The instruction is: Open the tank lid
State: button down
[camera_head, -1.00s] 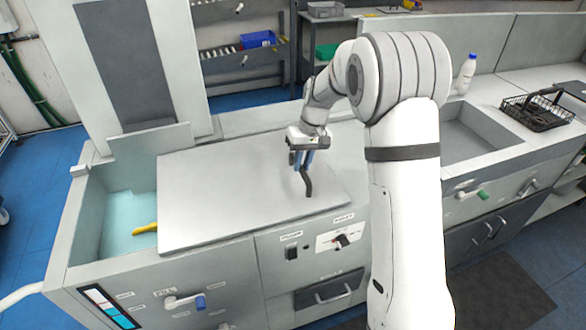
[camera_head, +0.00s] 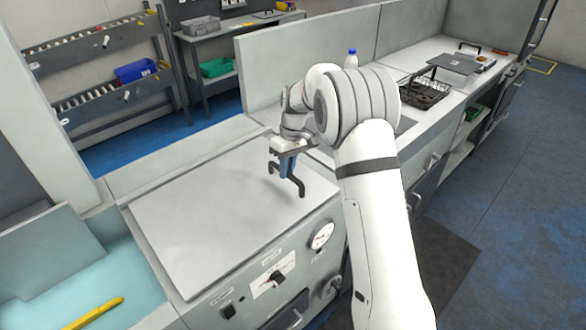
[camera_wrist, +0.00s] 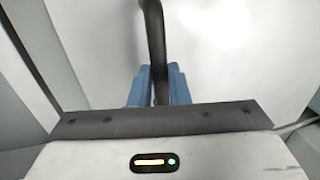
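The tank lid (camera_head: 200,225) is a flat light-grey panel lying level on the tank top, with a dark bent handle (camera_head: 300,187) near its right end. My gripper (camera_head: 288,168) is at this handle, its blue fingers pointing down. In the wrist view, the dark handle bar (camera_wrist: 154,40) runs between the two blue fingers (camera_wrist: 158,88), which lie close against both its sides. The handle's lower part is hidden by the fingers and gripper body.
Left of the lid is an open tank bay with light-blue liquid and a yellow object (camera_head: 95,314). A gauge (camera_head: 322,235) and switches are on the front panel. A wire basket (camera_head: 428,92) and a white bottle (camera_head: 350,58) stand behind my arm.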

jog(key=shift+w+d+r, duration=0.15)
jog(key=shift+w+r, duration=0.25)
jog(key=shift+r, duration=0.25)
jog(key=c, duration=1.6)
grip_release()
jog(key=shift+d, duration=0.2)
jog(key=shift+o, duration=1.2)
jog(key=shift+a+f, duration=0.1)
jog(key=shift+f, duration=0.1)
jog(key=shift+s, duration=0.1)
jog(key=s+v, duration=0.1)
jog(key=v, duration=0.6)
jog(key=shift+w+r+b, duration=0.35)
jog(key=shift+w+r, duration=0.1)
jog(key=shift+r, duration=0.05)
